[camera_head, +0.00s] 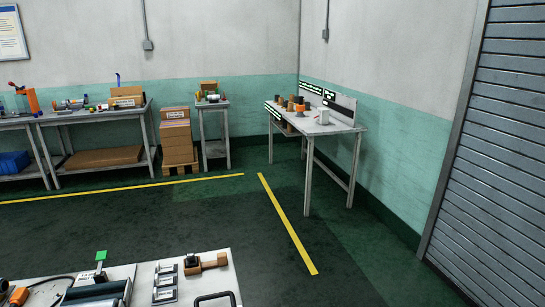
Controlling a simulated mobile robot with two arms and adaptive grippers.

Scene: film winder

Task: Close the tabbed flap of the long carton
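Neither of my grippers shows in the head view. I cannot pick out a long carton with a tabbed flap for sure. Several brown cartons stand far off along the back wall: a stack of cartons (176,134) on a pallet, and a labelled carton (127,101) on the left bench. A wide, flat brown thing (103,157) lies on that bench's lower shelf; I cannot tell whether it is a carton. No flap can be made out at this distance.
A near bench (205,277) with metal fixtures (165,282), a roller (95,296) and a black handle (214,298) fills the lower left. A grey table (325,127) stands at the back right. A shutter (500,160) is at right. Dark floor between is clear.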

